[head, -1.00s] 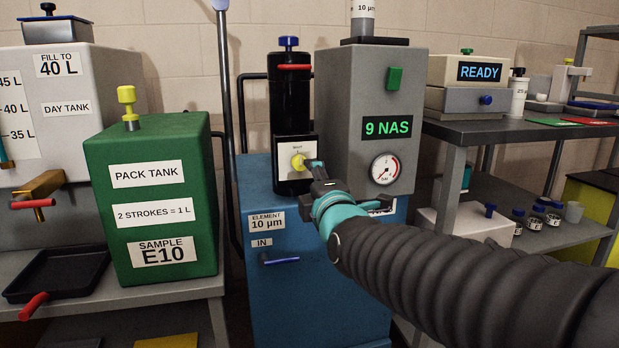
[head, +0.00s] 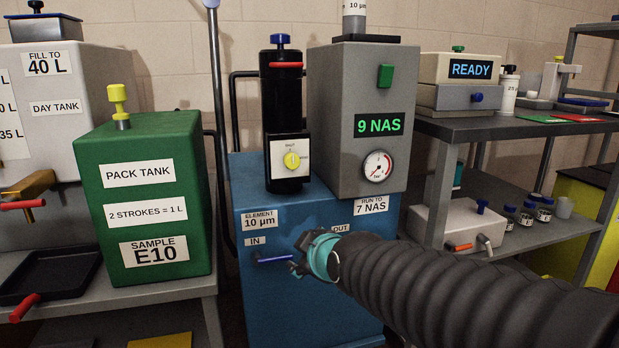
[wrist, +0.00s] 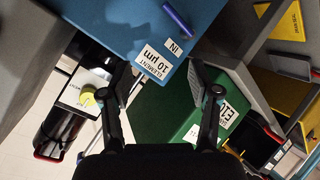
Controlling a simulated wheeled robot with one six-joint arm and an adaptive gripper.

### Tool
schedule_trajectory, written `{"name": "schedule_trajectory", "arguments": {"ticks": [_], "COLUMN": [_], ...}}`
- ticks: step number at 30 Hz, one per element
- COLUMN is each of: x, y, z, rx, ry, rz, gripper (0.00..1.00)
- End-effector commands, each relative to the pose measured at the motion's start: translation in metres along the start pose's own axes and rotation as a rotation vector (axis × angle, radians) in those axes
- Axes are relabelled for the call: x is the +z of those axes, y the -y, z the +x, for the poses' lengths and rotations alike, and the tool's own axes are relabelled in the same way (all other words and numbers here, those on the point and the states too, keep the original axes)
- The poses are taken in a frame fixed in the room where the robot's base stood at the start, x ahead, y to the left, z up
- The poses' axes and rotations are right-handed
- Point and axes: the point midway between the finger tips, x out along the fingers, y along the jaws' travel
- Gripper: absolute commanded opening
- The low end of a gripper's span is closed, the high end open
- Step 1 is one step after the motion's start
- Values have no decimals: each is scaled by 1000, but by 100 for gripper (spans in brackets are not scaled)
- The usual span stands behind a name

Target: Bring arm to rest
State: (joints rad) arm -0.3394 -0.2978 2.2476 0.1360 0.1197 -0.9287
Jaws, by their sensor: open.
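My gripper (head: 298,266) is in front of the blue cart (head: 262,305) in the head view, below the black filter housing and near the blue IN lever (head: 274,257). Whether it touches the lever cannot be told. In the wrist view, my gripper (wrist: 160,85) has its two fingers wide apart with nothing between them. The yellow knob (head: 292,160) on the white plate of the black housing (head: 291,105) is clear of my gripper. My dark ribbed arm reaches in from the lower right and hides part of the cart.
A grey unit (head: 343,110) reading 9 NAS stands on the cart. The green pack tank (head: 140,245) and a black tray (head: 50,275) are at left. A dark bench (head: 510,128) with a READY device (head: 471,70) and a lower shelf with jars is at right.

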Motion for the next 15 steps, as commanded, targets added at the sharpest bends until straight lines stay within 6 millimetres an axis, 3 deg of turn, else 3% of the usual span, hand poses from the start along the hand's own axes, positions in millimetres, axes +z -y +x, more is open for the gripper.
{"name": "schedule_trajectory", "arguments": {"ticks": [8, 15], "x": [82, 143], "y": [51, 75], "z": [-67, -156], "rx": [-170, -127], "ry": [349, 653], "rz": [537, 906], "gripper": [62, 62]}}
